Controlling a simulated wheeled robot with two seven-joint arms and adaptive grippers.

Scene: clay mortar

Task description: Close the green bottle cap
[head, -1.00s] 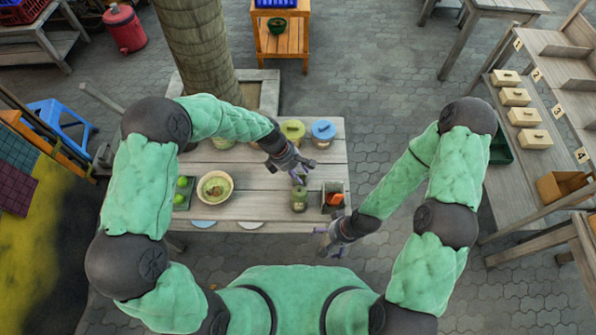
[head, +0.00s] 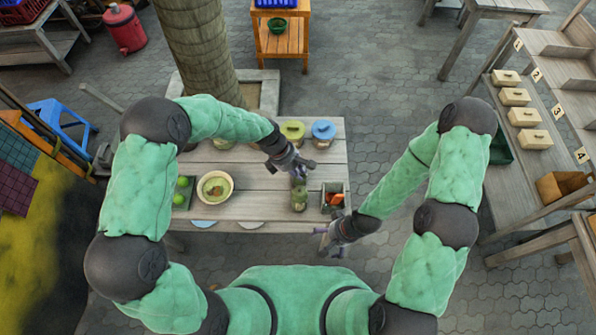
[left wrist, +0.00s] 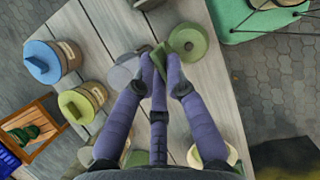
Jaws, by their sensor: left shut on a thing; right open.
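The green bottle (head: 299,198) stands upright near the front edge of the wooden table, right of centre. Its round green top (left wrist: 188,42) shows in the left wrist view. My left gripper (head: 308,164) is just behind and above the bottle in the head view. In the left wrist view its fingers (left wrist: 160,62) are shut on a small flat green piece, which looks like the cap (left wrist: 159,54), right beside the bottle top. I cannot tell whether cap and bottle are joined. My right gripper (head: 325,240) is open and empty off the table's front right corner.
A small tray with orange-handled things (head: 334,198) stands right of the bottle. Yellow-lidded (head: 292,130) and blue-lidded (head: 323,130) jars stand behind. A bowl (head: 215,187) and a tray of green fruit (head: 183,192) are left. A grey rounded shape (left wrist: 122,72) lies partly behind the fingers.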

